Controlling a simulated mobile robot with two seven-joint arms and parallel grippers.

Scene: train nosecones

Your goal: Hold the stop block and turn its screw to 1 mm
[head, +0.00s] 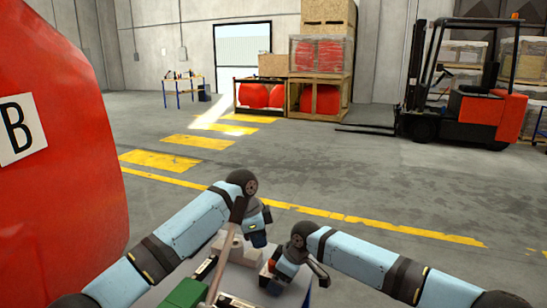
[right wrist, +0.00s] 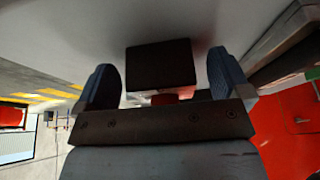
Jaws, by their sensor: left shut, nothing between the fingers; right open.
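A dark block (right wrist: 158,65), which looks like the stop block, sits between the two blue fingers of my right gripper (right wrist: 160,78) in the right wrist view. Gaps show on both sides of it. A small red part (right wrist: 172,98) shows at its near end; I cannot tell if it is the screw. In the head view my right gripper (head: 270,280) is low over the table's right end, and the block is mostly hidden there. My left gripper (head: 258,236) is shut and empty, just left of the right wrist. No screw scale is readable.
The work table (head: 240,284) carries a green box (head: 184,293), a pale block (head: 244,253) and a long brown-handled tool (head: 224,250). A large red nosecone (head: 70,190) marked B stands at left. The floor beyond is clear up to the forklift (head: 465,110) and crates (head: 318,97).

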